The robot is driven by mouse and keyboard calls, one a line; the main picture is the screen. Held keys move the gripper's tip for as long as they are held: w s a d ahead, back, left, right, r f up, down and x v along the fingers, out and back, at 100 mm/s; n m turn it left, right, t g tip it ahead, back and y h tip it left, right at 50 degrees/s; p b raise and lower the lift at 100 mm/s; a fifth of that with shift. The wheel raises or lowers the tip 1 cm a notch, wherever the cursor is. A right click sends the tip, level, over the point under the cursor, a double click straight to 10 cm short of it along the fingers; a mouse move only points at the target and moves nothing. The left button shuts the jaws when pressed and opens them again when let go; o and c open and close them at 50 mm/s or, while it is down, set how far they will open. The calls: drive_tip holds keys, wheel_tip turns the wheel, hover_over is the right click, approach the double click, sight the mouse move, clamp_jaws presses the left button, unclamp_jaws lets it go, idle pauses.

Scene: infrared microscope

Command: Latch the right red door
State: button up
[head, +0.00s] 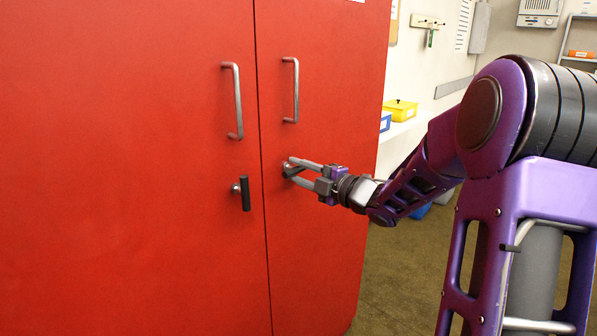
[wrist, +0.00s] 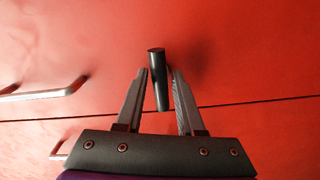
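The right red door (head: 330,90) stands closed beside the left red door (head: 120,150), with a narrow seam between them. My gripper (head: 287,167) is at the right door's latch, below its long pull handle (head: 291,90). In the wrist view, the dark latch handle (wrist: 157,80) lies between the two fingers of my gripper (wrist: 158,72), crosswise to the pull handles. Narrow gaps show between the latch and the fingers, so they are open around it. In the head view my fingers hide most of this latch.
The left door has a pull handle (head: 234,100) and a black latch (head: 244,193) hanging upright near the seam. Open floor (head: 395,270) lies right of the cabinet.

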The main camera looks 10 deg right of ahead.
clamp_jaws()
drive_tip(key=m+p, duration=0.2)
drive_tip(key=shift+r+m, duration=0.15)
drive_tip(key=shift+m, duration=0.25)
drive_tip(key=m+p, duration=0.2)
drive_tip(key=m, duration=0.2)
drive_tip(key=shift+p, duration=0.35)
drive_tip(key=m+p, duration=0.3)
drive_tip(key=m, duration=0.3)
drive_tip(key=shift+p, duration=0.35)
drive_tip(key=shift+f+m+p, duration=0.2)
drive_tip(key=shift+m+p, duration=0.55)
drive_tip(key=shift+m, duration=1.75)
